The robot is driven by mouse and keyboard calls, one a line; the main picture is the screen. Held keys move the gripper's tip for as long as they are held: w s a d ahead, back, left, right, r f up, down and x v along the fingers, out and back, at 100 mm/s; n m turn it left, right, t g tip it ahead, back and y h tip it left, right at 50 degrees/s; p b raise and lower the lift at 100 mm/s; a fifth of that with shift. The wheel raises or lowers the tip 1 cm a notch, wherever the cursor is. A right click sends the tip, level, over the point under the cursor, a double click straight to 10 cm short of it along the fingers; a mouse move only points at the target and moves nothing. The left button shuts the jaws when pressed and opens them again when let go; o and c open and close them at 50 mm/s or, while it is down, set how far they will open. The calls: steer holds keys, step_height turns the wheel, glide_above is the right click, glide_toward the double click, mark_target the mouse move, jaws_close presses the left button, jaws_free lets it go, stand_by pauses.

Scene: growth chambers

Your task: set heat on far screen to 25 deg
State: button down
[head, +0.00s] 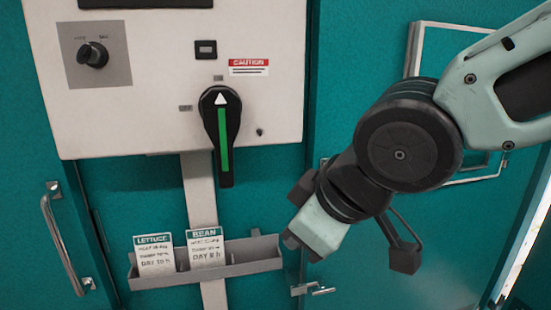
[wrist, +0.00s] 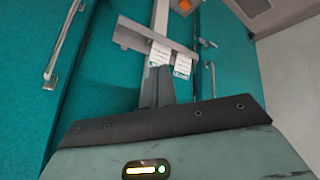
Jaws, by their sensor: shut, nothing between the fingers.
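A white control panel (head: 150,100) fills the upper left of the head view. A dark strip (head: 145,3), possibly a screen, is cut off at its top edge, and no reading shows. A black knob (head: 93,54) sits on a grey plate; its small labels are unreadable. A large black rotary handle with a green stripe (head: 223,140) points up. My gripper (head: 291,242) is shut and empty, below and right of the panel, touching nothing visible. The wrist view shows my gripper's body across the bottom, but not its fingertips clearly.
A grey tray (head: 255,252) below the panel holds a LETTUCE card (head: 154,254) and a BEAN card (head: 206,247); it also shows in the wrist view (wrist: 130,34). Teal doors have metal handles (head: 62,238) at left and a pale frame (head: 417,45) behind my arm.

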steer(key=s+d+f+m+g+h+b, duration=0.2)
steer(key=s+d+f+m+g+h, duration=0.1)
steer(key=s+d+f, duration=0.8)
step_height(320, 180, down, 3)
steer(key=s+m+g, duration=0.1)
steer(key=g, duration=0.1)
steer(key=shift+s+r+g+h, duration=0.15)
steer(key=shift+s+g+h, duration=0.15)
steer(key=shift+h, duration=0.1)
stand_by(0.8)
